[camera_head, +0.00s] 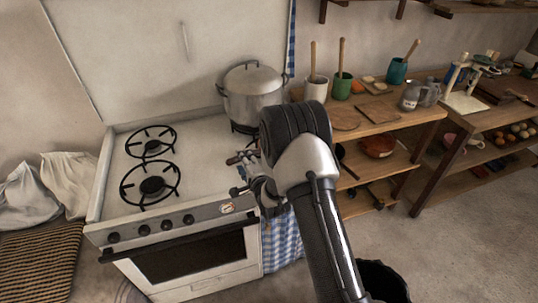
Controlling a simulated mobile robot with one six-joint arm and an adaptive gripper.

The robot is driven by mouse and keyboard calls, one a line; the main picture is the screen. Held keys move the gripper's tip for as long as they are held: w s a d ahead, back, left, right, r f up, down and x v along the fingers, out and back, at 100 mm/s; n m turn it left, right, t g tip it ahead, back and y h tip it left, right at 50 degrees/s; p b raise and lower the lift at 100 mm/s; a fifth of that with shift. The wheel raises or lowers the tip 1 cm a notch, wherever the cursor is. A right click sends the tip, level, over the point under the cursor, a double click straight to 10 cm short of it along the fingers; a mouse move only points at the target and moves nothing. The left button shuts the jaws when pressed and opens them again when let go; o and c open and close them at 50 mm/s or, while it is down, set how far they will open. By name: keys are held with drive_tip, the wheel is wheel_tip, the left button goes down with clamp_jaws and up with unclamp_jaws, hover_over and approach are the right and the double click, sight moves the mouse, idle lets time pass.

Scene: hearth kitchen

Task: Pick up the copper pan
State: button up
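My gripper (249,176) is over the front right part of the white stove (207,183), near its front edge. My own arm covers much of it, and I cannot tell whether its fingers are open or shut. A small reddish-brown piece (236,159) shows beside the gripper; it may be a handle end, but the rest is hidden. A round, shallow, reddish-brown vessel (377,146) sits on the middle shelf of the wooden rack, right of my arm and apart from the gripper. I cannot tell for sure which of these is the copper pan.
A lidded metal pot (253,96) stands on the back right burner. The left burners (152,185) are bare. A blue checked cloth (283,243) hangs at the stove's front right. The wooden shelf unit (420,114) holds crocks and boards. A black bin (384,281) stands on the floor.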

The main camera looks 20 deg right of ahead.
drive_tip(key=shift+w, duration=0.45)
drive_tip(key=shift+c, duration=0.2)
clamp_jaws()
